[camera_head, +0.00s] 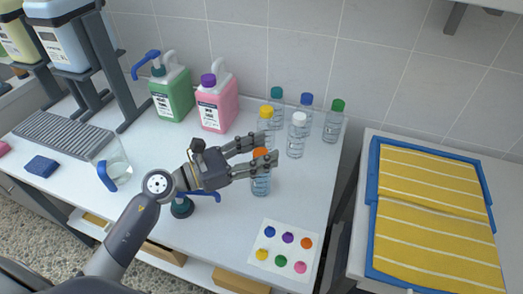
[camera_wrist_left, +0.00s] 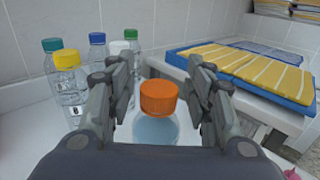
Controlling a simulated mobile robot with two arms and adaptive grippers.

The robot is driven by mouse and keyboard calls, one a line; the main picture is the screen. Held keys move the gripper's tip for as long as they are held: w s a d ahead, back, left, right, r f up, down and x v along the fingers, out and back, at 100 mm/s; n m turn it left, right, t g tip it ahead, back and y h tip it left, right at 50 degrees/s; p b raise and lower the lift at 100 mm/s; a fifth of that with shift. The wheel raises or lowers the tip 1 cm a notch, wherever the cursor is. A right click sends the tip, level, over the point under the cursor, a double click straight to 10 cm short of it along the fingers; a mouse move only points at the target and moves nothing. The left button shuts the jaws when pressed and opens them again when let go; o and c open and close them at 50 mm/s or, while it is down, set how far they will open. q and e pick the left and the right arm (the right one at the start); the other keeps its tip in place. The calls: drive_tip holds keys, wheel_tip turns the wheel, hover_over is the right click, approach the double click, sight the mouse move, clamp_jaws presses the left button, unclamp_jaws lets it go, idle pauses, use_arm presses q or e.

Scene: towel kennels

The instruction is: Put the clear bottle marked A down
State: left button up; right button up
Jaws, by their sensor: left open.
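A clear bottle with an orange cap (camera_head: 261,184) stands upright on the white counter (camera_head: 225,240); its letter is not readable here. My left gripper (camera_head: 272,150) is open around its upper part. In the left wrist view the orange cap (camera_wrist_left: 158,97) sits between the spread fingers (camera_wrist_left: 164,75), with gaps on both sides. The clear bottles with yellow (camera_head: 266,121), teal (camera_head: 276,100), blue (camera_head: 305,114), white (camera_head: 297,138) and green (camera_head: 334,122) caps stand behind it. Their letters are too small to tell. My right gripper is not in view.
A sheet with coloured dots (camera_head: 285,251) lies near the counter's front right. Green (camera_head: 172,93) and pink (camera_head: 217,106) jugs stand at the back. A blue-handled pump or sprayer (camera_head: 182,207) is beside my arm. A blue tray (camera_head: 374,190) with yellow striped towels is at right.

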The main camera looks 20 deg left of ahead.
use_arm(q)
drive_tip(key=b+v, duration=0.1)
drive_tip(key=v, duration=0.4)
drive_tip(key=shift+s+a+f+b, duration=0.25)
drive_tip(key=shift+b, duration=0.15)
drive_tip(key=shift+s+a+r, duration=0.2)
drive_tip(key=shift+s+a, duration=0.3)
drive_tip(key=shift+a, duration=0.05)
